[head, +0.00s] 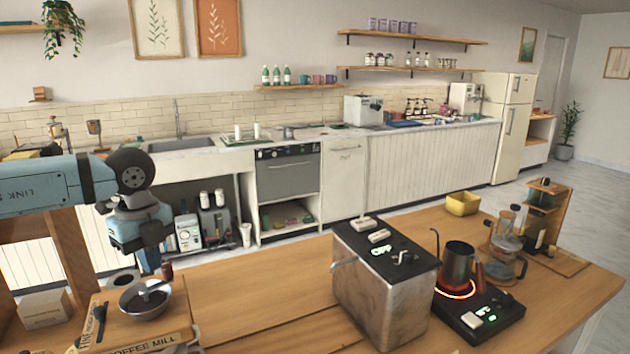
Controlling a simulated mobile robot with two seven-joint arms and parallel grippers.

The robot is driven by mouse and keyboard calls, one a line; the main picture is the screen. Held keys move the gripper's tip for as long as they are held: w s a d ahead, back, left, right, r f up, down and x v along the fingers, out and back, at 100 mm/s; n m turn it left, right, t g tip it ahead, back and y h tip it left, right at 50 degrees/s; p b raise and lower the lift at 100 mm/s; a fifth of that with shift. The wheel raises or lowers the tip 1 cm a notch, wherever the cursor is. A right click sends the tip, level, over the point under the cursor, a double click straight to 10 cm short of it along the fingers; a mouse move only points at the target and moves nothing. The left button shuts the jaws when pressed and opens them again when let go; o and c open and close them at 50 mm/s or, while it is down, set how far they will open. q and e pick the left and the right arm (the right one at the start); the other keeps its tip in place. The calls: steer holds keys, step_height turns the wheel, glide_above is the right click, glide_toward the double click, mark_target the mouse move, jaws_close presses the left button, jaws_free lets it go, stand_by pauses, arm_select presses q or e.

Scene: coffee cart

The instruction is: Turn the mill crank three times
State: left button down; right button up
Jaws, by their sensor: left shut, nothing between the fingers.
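The coffee mill (150,338) is a wooden box with "COFFEE MILL" lettering on its front, at the bottom left of the head view. A small reddish-brown knob (167,271) stands up just behind the bowl. My left gripper (150,265) points down from the blue-grey arm, its fingers shut and empty. Its tips appear close to the left of the knob; I cannot tell whether they touch it. My right gripper is out of view.
A metal box-shaped machine (385,290) stands mid-table. A kettle (458,272) on a glowing base and a glass press (505,250) stand right of it. Bare wood (255,290) lies between mill and machine.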

arm_select(q)
steer(key=shift+f+b, duration=0.8)
steer(key=shift+f, duration=0.35)
steer(key=shift+r, duration=0.3)
steer(key=shift+r+p, duration=0.45)
steer(key=shift+r, duration=0.2)
steer(key=shift+d, duration=0.85)
steer(key=shift+s, duration=0.1)
steer(key=shift+d+b, duration=0.25)
steer(key=shift+b, duration=0.05)
